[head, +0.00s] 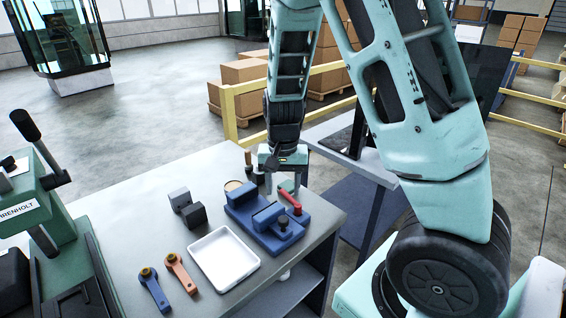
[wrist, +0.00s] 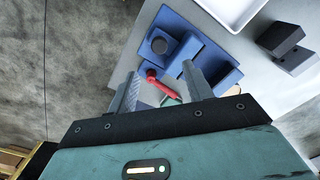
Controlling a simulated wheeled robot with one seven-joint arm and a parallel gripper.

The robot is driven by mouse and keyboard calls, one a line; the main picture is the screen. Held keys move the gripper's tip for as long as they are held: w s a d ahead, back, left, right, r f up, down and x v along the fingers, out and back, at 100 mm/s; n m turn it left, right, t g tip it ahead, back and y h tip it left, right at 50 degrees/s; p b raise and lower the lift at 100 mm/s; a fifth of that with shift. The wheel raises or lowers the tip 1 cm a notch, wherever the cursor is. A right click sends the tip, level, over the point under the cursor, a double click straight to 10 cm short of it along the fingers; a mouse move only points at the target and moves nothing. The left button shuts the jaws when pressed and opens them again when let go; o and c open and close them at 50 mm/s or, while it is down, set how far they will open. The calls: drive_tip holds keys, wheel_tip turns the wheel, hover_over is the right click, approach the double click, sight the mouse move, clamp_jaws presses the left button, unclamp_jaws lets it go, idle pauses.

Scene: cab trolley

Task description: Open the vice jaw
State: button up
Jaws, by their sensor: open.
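The blue vice (head: 244,207) is on the grey bench near its right edge, and it shows in the wrist view (wrist: 207,50). A red handle (head: 290,202) is at its right side, and it also shows in the wrist view (wrist: 158,84). My gripper (head: 285,181) is above the far right part of the vice, pointing down. In the wrist view my open fingers (wrist: 160,84) appear on either side of the red handle. I see no contact with it and cannot tell the height gap.
A white tray (head: 224,282) lies in front of the vice. A dark grey block (head: 188,209) is to its left. Blue (head: 154,290) and orange (head: 181,272) levers lie left of the tray. A green machine (head: 50,212) stands far left. A yellow rail (head: 229,112) runs behind.

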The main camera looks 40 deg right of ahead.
wheel_tip(320, 180, up, 7)
idle(0.3)
idle(0.5)
drive_tip(key=s+a+n+y+b, duration=0.1)
drive_tip(key=s+a+n, duration=0.2)
drive_tip(key=a, duration=0.4)
drive_tip(key=s+a+n+b, duration=0.1)
drive_tip(key=s+a+n, duration=0.15)
drive_tip(key=a, duration=0.45)
drive_tip(key=s+a+f+n+b, duration=0.1)
drive_tip(key=s+a+n+b, duration=0.1)
drive_tip(key=s+a+n, duration=0.8)
drive_tip(key=s+n, duration=0.1)
drive_tip(key=s, duration=0.3)
drive_tip(key=shift+s+a+f, duration=0.25)
drive_tip(key=shift+s+a, duration=0.05)
drive_tip(key=shift+a, duration=0.05)
